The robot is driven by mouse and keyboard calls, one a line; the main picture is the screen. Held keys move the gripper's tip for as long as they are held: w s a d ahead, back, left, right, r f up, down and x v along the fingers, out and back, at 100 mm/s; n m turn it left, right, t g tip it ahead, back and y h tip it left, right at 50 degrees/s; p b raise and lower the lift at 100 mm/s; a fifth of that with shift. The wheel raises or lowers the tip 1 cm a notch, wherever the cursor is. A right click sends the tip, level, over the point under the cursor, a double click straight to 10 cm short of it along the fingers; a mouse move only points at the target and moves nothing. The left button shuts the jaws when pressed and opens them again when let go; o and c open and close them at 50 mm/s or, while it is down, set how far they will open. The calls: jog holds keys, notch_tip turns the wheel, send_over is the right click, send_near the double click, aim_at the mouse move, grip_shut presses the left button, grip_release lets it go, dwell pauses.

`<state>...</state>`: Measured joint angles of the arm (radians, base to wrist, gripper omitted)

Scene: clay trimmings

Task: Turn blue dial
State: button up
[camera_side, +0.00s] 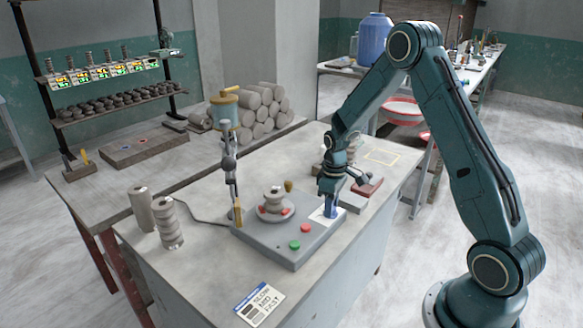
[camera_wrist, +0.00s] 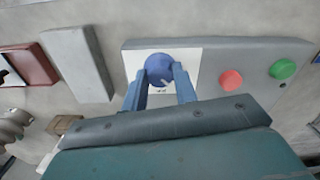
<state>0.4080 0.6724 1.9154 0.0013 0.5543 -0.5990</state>
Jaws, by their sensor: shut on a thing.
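The blue dial (camera_wrist: 159,68) sits on a white square plate (camera_wrist: 203,72) at one end of a grey control box (camera_wrist: 225,52) in the wrist view. My gripper (camera_wrist: 160,78) has its two blue fingers on either side of the dial, shut on it. In the side view my gripper (camera_side: 330,208) points down at the right end of the box, over the white plate (camera_side: 318,216). The dial is largely hidden there by the fingers. A small light mark shows on the dial's lower edge in the wrist view.
The box also carries a red button (camera_side: 305,228), a green button (camera_side: 294,245) and a small turntable with a clay piece (camera_side: 273,197). A grey block (camera_wrist: 77,62) and a dark red block (camera_wrist: 28,62) lie beside the box. A printed card (camera_side: 259,304) lies near the table's front edge.

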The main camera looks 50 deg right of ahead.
jog(key=m, duration=0.4)
jog(key=shift+m, duration=2.4)
jog(key=o, duration=1)
jog(key=shift+c, duration=0.2)
jog(key=shift+r, duration=0.1)
